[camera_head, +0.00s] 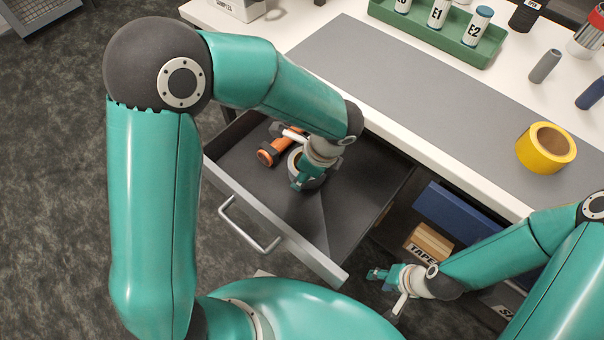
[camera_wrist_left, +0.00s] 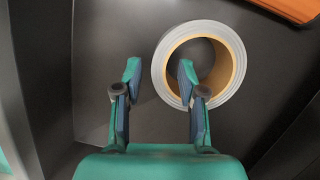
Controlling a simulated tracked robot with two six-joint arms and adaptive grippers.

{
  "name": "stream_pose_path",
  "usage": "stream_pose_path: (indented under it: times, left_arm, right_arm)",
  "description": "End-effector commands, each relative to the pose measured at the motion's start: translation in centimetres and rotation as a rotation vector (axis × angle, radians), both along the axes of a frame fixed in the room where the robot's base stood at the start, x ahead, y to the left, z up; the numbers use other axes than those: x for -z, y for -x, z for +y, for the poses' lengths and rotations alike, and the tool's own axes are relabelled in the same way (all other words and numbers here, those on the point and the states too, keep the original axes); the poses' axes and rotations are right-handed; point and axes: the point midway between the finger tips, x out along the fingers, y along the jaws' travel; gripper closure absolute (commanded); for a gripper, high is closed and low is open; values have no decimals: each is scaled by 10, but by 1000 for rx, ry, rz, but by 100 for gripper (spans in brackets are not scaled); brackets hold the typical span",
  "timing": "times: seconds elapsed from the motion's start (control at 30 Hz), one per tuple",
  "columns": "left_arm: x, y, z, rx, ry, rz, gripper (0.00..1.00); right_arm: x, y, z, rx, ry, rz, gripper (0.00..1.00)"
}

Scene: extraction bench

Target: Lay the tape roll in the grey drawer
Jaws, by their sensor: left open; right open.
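A silver-grey tape roll with an orange-tan core (camera_wrist_left: 158,72) lies flat on the floor of the open grey drawer (camera_head: 275,225). It is partly hidden by my left arm in the head view (camera_head: 317,182). My left gripper (camera_wrist_left: 160,70) is open over the roll's near-left side; in the wrist view one finger is outside the ring and the other overlaps its hole. I cannot tell whether they touch it. A yellow tape roll (camera_head: 531,155) lies on the bench. My right gripper (camera_head: 386,289) is open and empty in front of the bench, right of the drawer.
A green tray (camera_head: 415,30) holds labelled bottles at the back. A box marked TAPE (camera_head: 430,242) and a blue bin (camera_head: 455,212) are under the bench.

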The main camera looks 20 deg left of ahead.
Motion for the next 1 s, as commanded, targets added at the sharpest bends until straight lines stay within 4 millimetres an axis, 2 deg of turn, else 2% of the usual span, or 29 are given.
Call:
stream_pose_path:
  times: [0.03,0.3,0.5,0.67,1.0]
  left_arm:
    - [-12,-1,-3,2,2,-4,59]
    - [-65,0,-19,1,2,-5,59]
    - [-91,0,-27,2,0,-2,59]
    - [-100,1,-30,1,0,-1,59]
    - [-100,1,-30,1,0,-1,59]
  right_arm:
    - [-5,0,0,0,0,0,57]
    - [-19,0,0,0,0,0,57]
    - [-25,0,0,0,0,0,57]
    - [-26,0,0,0,0,0,57]
    - [-26,0,0,0,0,0,57]
